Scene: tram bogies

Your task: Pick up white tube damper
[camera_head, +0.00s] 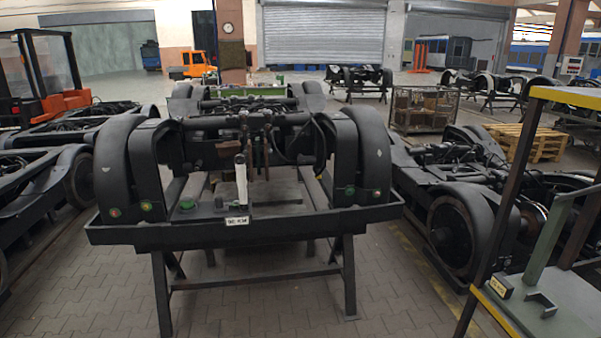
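A white tube damper (241,180) stands close to upright at the front middle of the black bogie frame (290,218). Its lower end is near the frame's front edge, above a small white label (237,221). Its upper end is in front of dark bogie parts. I cannot tell whether its ends are fastened. Neither of my grippers is in view, and nothing of mine touches the damper.
The bogie frame rests on black trestles (349,277). Other bogies stand at left (40,185) and right (465,205). A shelf cart with a yellow edge (565,97) is at the right front. Paved floor (100,290) is clear in front.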

